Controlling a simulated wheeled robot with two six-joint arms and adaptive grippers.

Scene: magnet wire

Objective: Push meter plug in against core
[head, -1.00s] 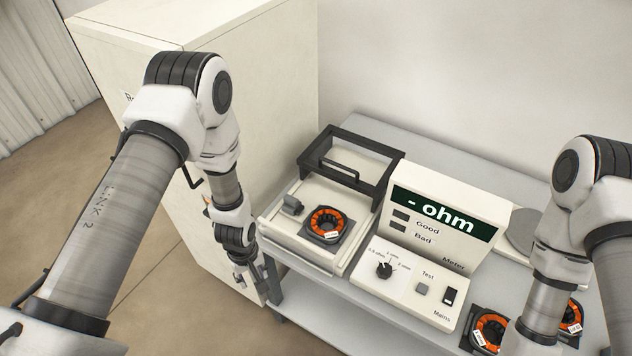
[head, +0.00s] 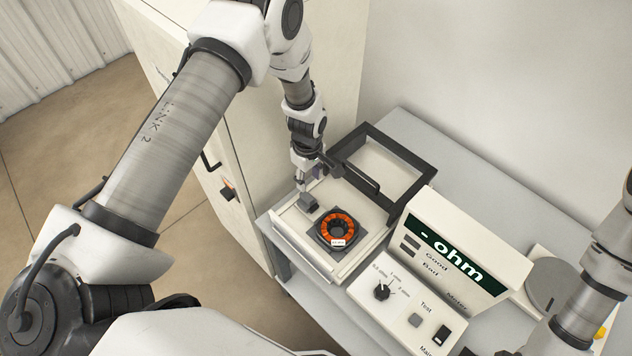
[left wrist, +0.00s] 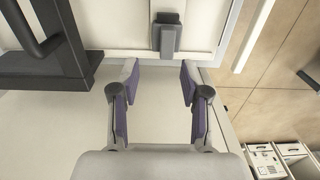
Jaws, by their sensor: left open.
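The grey meter plug (head: 309,203) sits on the pale test fixture (head: 284,222), just to the upper left of the core. It also shows in the left wrist view (left wrist: 166,38), at the top middle. The core (head: 338,229) is an orange-wound ring on a dark square base with a white label. It is not visible in the left wrist view. A small gap seems to lie between plug and core. My left gripper (head: 301,183) is beside the plug, on its side away from the core. In the left wrist view its jaws (left wrist: 159,72) are open and empty, with the plug ahead of them.
A dark hinged frame (head: 395,160) stands raised behind the fixture. The meter (head: 440,255), reading "- ohm", stands to the right. A tall pale cabinet (head: 240,150) is close at left. My right arm is at the right edge, its gripper out of view.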

